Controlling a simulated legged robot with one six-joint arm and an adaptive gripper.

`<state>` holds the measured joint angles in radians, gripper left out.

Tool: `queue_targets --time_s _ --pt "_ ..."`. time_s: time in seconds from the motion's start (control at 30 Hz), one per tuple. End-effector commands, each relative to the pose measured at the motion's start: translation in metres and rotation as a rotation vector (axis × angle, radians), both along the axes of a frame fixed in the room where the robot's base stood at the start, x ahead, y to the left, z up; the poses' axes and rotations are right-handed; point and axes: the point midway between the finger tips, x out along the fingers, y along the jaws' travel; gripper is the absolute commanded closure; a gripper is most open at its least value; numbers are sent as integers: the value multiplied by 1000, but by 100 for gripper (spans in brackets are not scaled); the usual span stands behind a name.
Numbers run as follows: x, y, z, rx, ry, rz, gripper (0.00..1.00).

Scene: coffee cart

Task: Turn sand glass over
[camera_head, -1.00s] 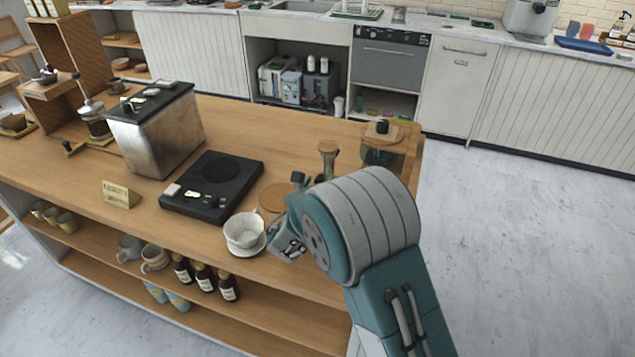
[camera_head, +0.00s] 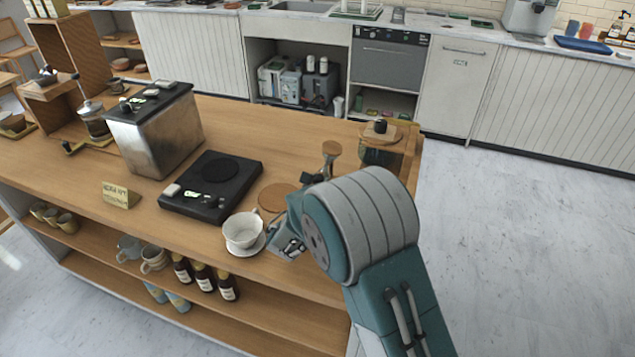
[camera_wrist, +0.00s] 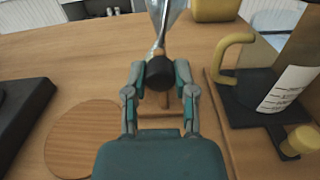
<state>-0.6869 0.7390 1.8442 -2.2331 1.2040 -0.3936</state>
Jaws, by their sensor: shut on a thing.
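The sand glass (camera_head: 331,152) shows in the head view just beyond my arm, with a round wooden end on top; its lower part is hidden by my arm. In the wrist view my gripper (camera_wrist: 160,73) is shut on the sand glass (camera_wrist: 160,72). Its dark round end sits between the two fingers and faces the camera, and the clear glass bulb extends away beyond them. It looks tilted. I cannot tell whether it touches the counter. In the head view my arm mostly hides the gripper.
A round wooden coaster (camera_wrist: 85,138) lies left of the gripper, beside a black scale (camera_head: 212,187). A white dripper cup (camera_head: 243,230) stands near the counter's front edge. A yellow-handled vessel (camera_wrist: 236,50) on a dark base is close on the right. A wood-lidded jar (camera_head: 381,140) stands behind.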

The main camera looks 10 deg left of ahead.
Motion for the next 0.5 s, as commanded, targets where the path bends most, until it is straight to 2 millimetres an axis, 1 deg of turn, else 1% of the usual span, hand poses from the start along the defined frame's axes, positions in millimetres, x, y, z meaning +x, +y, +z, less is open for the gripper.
queue_targets --time_s 0.1,0.2,0.5 --pt "0 2 0 91 -13 5 100" --pt "0 2 0 141 -19 5 100" --pt "0 2 0 165 -23 5 100"
